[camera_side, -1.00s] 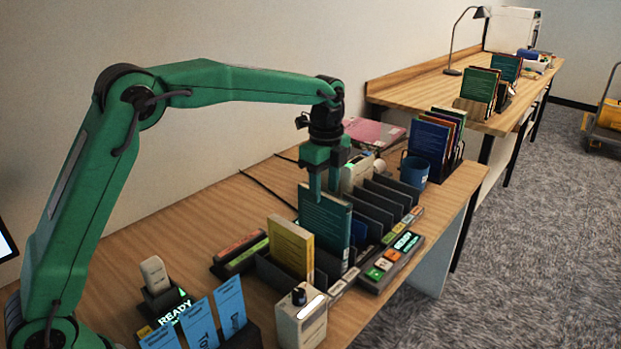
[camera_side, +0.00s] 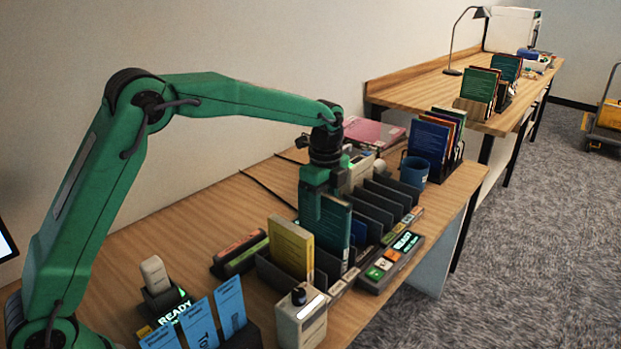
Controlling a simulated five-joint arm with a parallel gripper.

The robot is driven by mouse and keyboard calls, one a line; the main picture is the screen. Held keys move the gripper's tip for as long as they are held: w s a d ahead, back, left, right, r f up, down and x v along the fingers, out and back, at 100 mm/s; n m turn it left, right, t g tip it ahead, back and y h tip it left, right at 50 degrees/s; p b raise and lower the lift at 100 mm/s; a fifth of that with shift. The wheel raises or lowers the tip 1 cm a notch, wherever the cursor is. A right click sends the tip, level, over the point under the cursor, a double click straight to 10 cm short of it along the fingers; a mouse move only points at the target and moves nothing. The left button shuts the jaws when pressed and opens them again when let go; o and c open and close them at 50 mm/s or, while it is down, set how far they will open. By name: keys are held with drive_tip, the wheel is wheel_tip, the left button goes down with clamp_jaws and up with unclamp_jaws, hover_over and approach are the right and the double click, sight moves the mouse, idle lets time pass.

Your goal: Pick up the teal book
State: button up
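The teal book (camera_side: 335,232) stands upright in a slot of the dark sorter rack (camera_side: 372,212), just behind a yellow book (camera_side: 290,247). My gripper (camera_side: 321,212) points down over the top of the teal book. Its near finger overlaps the book's upper left face, and the far finger is hidden. I cannot tell whether the fingers touch the book or are closed on it.
A button panel with a lit display (camera_side: 405,242) lies along the rack's right side. A blue mug (camera_side: 414,171) and upright books (camera_side: 428,145) stand farther back. Blue cards (camera_side: 230,306) stand in front.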

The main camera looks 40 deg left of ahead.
clamp_jaws()
drive_tip(key=shift+r, duration=0.1)
drive_tip(key=shift+r, duration=5.1)
